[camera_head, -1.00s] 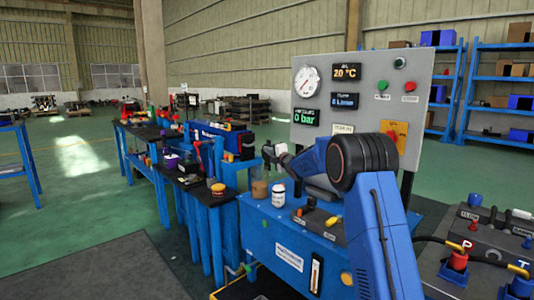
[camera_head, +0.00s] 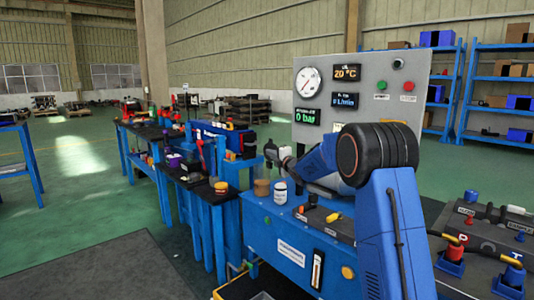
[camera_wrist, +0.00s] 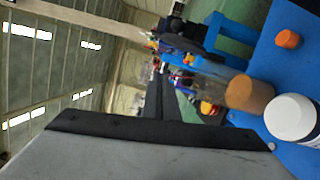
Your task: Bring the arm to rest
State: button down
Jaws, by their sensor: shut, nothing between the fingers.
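My blue arm with its black joint rises at the right of the head view, in front of the grey gauge panel (camera_head: 345,125). My gripper (camera_head: 270,153) points left above the blue bench (camera_head: 262,228). It is shut and empty, held clear of the bench top. The wrist view shows the bottle (camera_wrist: 291,118) and jar (camera_wrist: 250,95) tilted at the right.
A dark block with a yellow-tipped part (camera_head: 333,217) lies on the bench near my arm. A grey unit with red and blue hose fittings (camera_head: 490,235) stands at the right. More blue tables (camera_head: 205,190) with tools run off to the left. Open green floor lies further left.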

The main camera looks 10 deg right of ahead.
jog(key=s+d+m+g+h, duration=0.2)
jog(key=s+m, duration=0.2)
jog(key=s, duration=0.7)
jog(key=s+d+r+m+g+h, duration=0.15)
jog(key=s+m, duration=0.35)
jog(key=s, duration=0.7)
jog(key=s+d+m+g+h, duration=0.2)
jog(key=s+m+h, duration=0.15)
jog(key=s, duration=0.75)
jog(key=s+a+f+m+g, duration=0.1)
jog(key=s+f, duration=0.4)
jog(key=s, duration=0.8)
jog(key=s+a+f+m+g+y, duration=0.1)
jog(key=s+f+m+g, duration=0.3)
jog(key=s, duration=1)
jog(key=s+a+f+m+g+y, duration=0.1)
jog(key=s+f+m, duration=0.4)
jog(key=s, duration=0.8)
notch_tip(320, 180, down, 2)
jog(key=shift+s+a+f+g, duration=0.15)
jog(key=shift+s+a+g, duration=0.2)
jog(key=shift+a+g, duration=0.3)
